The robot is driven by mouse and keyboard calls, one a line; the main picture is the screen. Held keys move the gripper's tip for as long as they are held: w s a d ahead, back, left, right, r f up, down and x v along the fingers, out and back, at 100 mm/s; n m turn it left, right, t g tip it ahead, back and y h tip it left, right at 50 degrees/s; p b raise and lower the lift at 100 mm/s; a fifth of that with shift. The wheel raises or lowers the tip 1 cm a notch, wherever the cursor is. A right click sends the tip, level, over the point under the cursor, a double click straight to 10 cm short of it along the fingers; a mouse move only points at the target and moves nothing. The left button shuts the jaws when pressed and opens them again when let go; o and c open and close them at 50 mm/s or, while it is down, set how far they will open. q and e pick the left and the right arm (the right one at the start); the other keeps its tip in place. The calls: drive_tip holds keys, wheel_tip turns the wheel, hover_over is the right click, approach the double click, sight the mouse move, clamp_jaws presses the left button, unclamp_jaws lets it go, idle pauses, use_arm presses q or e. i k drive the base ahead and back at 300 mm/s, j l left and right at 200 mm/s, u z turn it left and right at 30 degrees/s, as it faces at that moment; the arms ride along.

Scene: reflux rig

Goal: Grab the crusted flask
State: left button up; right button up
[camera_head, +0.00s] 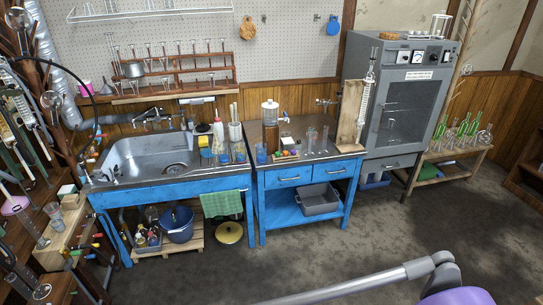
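I cannot pick out a crusted flask for certain; the glassware is too small to show any crust. Several flasks with green necks or contents (467,130) stand on a low wooden bench at the right. A round glass vessel (52,100) hangs on the wooden rack at the far left. A tall glass column (367,88) stands upright by a wooden board on the right part of the blue bench. Small glass vessels with blue contents (240,152) stand right of the sink. Neither of my grippers is in view.
A metal sink (148,155) is set in the blue bench (175,189). A grey oven cabinet (405,100) stands right of it. A grey bin (318,200) and a blue bucket (177,226) sit below. The dark floor (380,230) in front is mostly clear.

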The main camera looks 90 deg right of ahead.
sight(216, 141)
drive_tip(key=z, duration=2.85)
